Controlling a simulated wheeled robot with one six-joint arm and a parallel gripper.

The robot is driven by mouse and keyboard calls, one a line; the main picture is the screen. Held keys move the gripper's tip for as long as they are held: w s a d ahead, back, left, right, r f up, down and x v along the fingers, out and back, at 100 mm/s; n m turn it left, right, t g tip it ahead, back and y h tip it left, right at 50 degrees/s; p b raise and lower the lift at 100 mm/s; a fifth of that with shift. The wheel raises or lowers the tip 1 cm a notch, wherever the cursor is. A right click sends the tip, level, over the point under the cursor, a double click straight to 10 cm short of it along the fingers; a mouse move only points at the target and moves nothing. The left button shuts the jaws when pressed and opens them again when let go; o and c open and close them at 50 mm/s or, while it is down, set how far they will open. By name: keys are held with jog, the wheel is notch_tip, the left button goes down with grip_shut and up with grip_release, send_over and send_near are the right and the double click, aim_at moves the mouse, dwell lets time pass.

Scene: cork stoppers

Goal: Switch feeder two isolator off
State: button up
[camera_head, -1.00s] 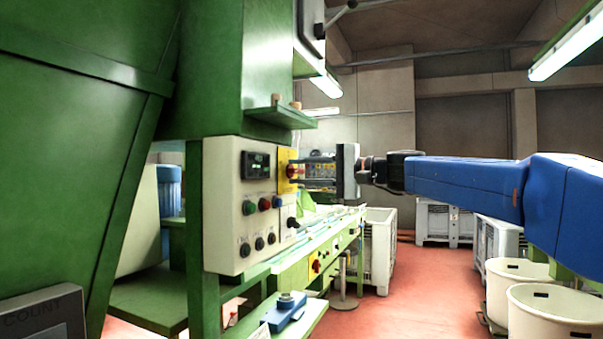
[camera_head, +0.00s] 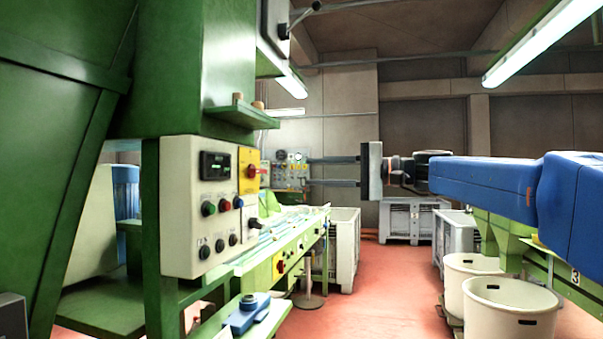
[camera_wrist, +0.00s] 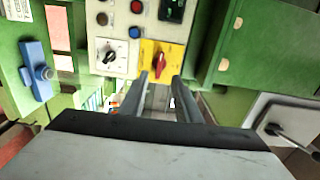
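A red rotary handle (camera_head: 251,171) on a yellow plate (camera_head: 246,158) is mounted at the right side of the cream control panel. It also shows in the wrist view, the red handle (camera_wrist: 159,63) standing roughly upright in the picture with a slight tilt. No label naming a feeder is legible. A second yellow plate with a red knob (camera_head: 280,266) sits lower on the green conveyor frame. My gripper (camera_head: 310,172) is open and empty, its fingers pointing at the upper handle with a clear gap. In the wrist view the fingertips (camera_wrist: 161,79) appear just below the handle.
The cream panel (camera_head: 186,240) carries a display, coloured buttons and black knobs. A green shelf (camera_head: 240,115) juts out above it. A blue device (camera_head: 247,312) lies on a lower ledge. Cream tubs (camera_head: 510,310) stand at right. The red floor between is clear.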

jog(key=shift+v, duration=1.45)
jog(key=s+f+h, duration=0.2)
jog(key=s+f, duration=0.2)
jog(key=f, duration=0.4)
jog(key=s+d+f+h, duration=0.1)
jog(key=s+f+h, duration=0.2)
jog(key=s+f, duration=0.3)
jog(key=s+f+h, duration=0.2)
jog(key=s+f, duration=0.1)
jog(key=f, duration=0.6)
jog(key=s+d+f+n+h, duration=0.1)
jog(key=s+d+f+h, duration=0.2)
jog(key=f, duration=0.6)
jog(key=s+d+f+n+g+h, duration=0.1)
jog(key=s+d+f+h, duration=0.2)
jog(key=s+d+f, duration=0.4)
jog(key=s+d+f+n+h, duration=0.1)
jog(key=s+d+f+h, duration=0.3)
jog(key=s+f, duration=0.5)
jog(key=shift+d+f+n, duration=0.4)
jog(key=shift+d+f, duration=0.35)
jog(key=shift+f, duration=0.25)
jog(key=shift+s, duration=0.1)
